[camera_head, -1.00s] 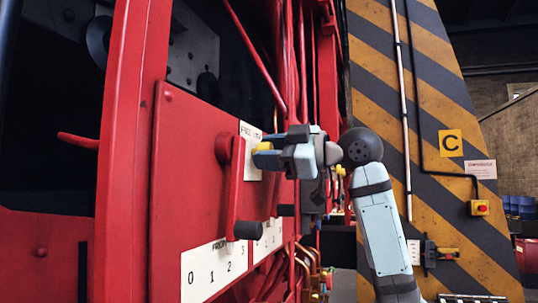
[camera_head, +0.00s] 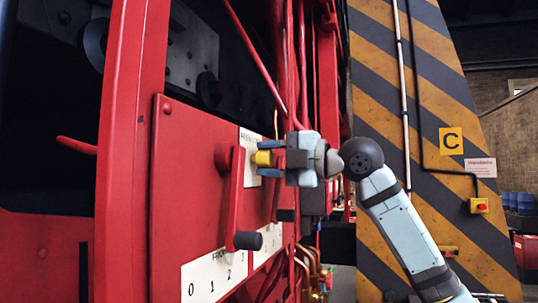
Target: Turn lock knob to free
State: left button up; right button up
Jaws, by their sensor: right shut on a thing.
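The yellow lock knob (camera_head: 262,158) stands out from the red panel (camera_head: 188,185), in front of a white label plate (camera_head: 249,146) whose lettering is partly covered. My right gripper (camera_head: 272,160) reaches in from the right and is shut on the knob. The gripper's fingers hide part of the knob, and its exact turn cannot be read. My left gripper is not in view.
A red lever with a black handle (camera_head: 247,240) hangs just left of and below my right gripper, above a numbered white plate (camera_head: 214,277). A striped yellow-black pillar (camera_head: 447,215) stands behind my right arm. Red pipes run beside the panel.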

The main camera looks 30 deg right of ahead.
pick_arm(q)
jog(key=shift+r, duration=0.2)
pick_arm(e)
jog(key=shift+r+n, duration=0.1)
jog(key=shift+n, duration=0.5)
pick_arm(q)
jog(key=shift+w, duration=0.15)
pick_arm(e)
jog(key=o, duration=0.9)
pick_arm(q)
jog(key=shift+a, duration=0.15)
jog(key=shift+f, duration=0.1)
